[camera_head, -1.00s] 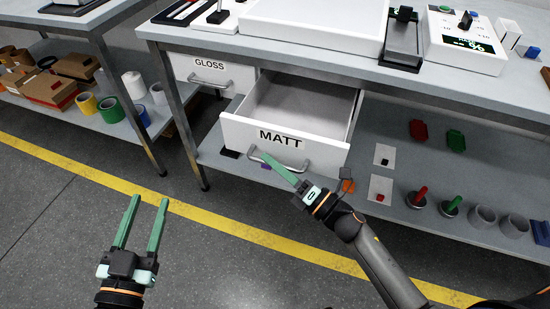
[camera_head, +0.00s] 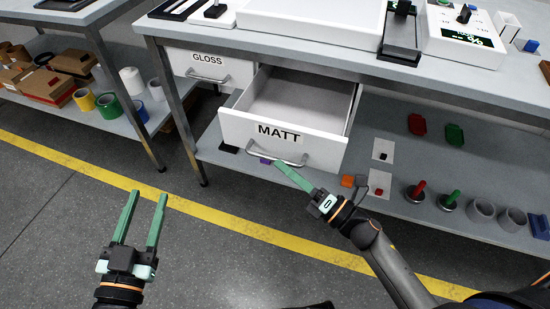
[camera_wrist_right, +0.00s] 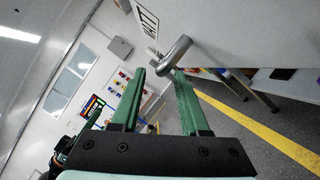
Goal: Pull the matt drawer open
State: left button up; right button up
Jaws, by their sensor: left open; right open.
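The matt drawer (camera_head: 240,128) stands pulled out from under the bench, its empty inside showing. Its white front bears a MATT label and a curved metal handle (camera_head: 262,153). In the right wrist view the handle (camera_wrist_right: 176,52) lies just beyond the fingertips. My right gripper (camera_head: 280,166) is open, with its fingertips just below and in front of the handle; it also shows in the right wrist view (camera_wrist_right: 160,72). No grip on the handle shows. My left gripper (camera_head: 147,194) is open and empty above the floor at the lower left.
The gloss drawer (camera_head: 200,69) is closed at the left. The bench's lower shelf (camera_head: 395,205) holds red and green items and grey rings. A second bench's shelf at the left holds boxes and tape rolls. The floor in front is clear, with a yellow line (camera_head: 230,217).

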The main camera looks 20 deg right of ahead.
jog(key=v, duration=0.8)
jog(key=a+r+m+t+h, duration=0.1)
jog(key=a+r+m+h, duration=0.2)
jog(key=m, duration=1)
jog(key=a+r+m+h, duration=0.1)
jog(key=r+m+h, duration=0.4)
jog(key=m, duration=0.8)
pick_arm(q)
jog(key=s+a+f+n+g+y+p, duration=0.2)
jog(key=s+g+p, duration=0.6)
jog(key=p, duration=1.4)
notch_tip(320, 180, down, 2)
jog(key=shift+s+a+f+n+g+y+p, duration=0.2)
jog(key=shift+s+n+g+y+p, duration=0.15)
jog(key=shift+s+n+y, duration=0.3)
pick_arm(e)
jog(key=s+d+f+m+g+h, duration=0.1)
jog(key=s+d+f+m+g, duration=0.2)
jog(key=s+g, duration=0.5)
jog(key=shift+s+f+h, duration=0.4)
jog(key=shift+s+f, duration=0.05)
jog(key=shift+s, duration=0.1)
pick_arm(q)
jog(key=shift+r, duration=0.1)
